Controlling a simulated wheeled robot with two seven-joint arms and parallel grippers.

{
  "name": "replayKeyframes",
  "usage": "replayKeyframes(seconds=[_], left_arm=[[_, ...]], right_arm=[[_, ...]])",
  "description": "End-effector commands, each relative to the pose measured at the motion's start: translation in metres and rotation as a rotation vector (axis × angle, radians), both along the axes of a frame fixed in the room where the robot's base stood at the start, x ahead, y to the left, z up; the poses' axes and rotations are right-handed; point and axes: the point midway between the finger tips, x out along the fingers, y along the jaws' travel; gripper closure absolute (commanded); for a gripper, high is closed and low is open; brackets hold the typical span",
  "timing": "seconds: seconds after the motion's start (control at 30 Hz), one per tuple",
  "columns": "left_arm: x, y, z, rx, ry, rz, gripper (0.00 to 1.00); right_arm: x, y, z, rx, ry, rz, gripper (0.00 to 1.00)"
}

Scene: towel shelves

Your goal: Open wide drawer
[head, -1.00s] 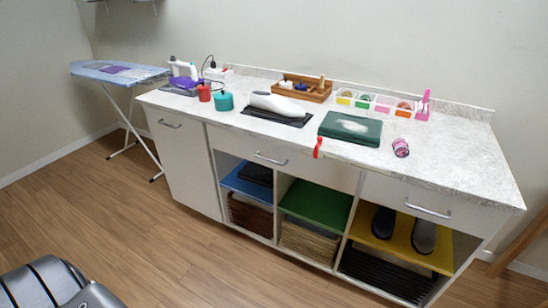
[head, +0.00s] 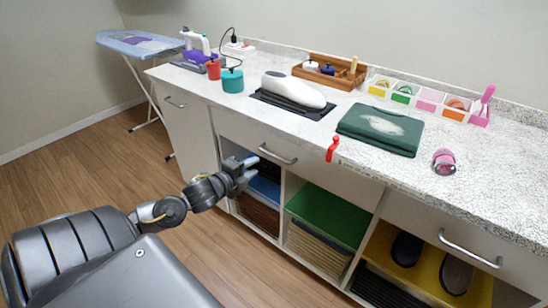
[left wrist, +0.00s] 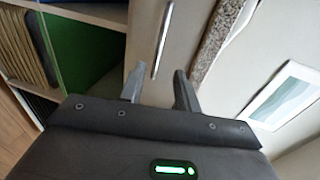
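The wide drawer (head: 325,168) is a white front under the counter, above the blue and green shelves, and it looks shut. Its silver bar handle (head: 278,154) is at the drawer's left part; the handle also shows in the left wrist view (left wrist: 162,40). My left gripper (head: 252,165) is in front of the cabinet, left of and slightly below the handle in the head view. In the left wrist view its fingers (left wrist: 160,88) are apart with nothing between them, and the handle lies ahead of them, not touching. My right gripper is not in view.
A red strap (head: 332,148) hangs at the front edge. Another drawer handle (head: 470,248) is at right.

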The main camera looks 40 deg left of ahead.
Motion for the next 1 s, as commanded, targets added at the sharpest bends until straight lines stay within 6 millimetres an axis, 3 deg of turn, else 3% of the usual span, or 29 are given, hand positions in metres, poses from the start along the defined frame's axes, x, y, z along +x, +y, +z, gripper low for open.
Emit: replayKeyframes(seconds=[0.53,0.7,1.0], left_arm=[[0.085,0.002,-0.017,-0.003,-0.001,0.003,0.68],[0.096,0.001,-0.02,-0.002,0.0,-0.001,0.68],[0.098,0.001,-0.021,-0.002,0.001,-0.002,0.68]], right_arm=[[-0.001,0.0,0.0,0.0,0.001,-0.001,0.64],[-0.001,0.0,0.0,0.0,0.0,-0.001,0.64],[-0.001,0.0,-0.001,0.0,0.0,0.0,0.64]])
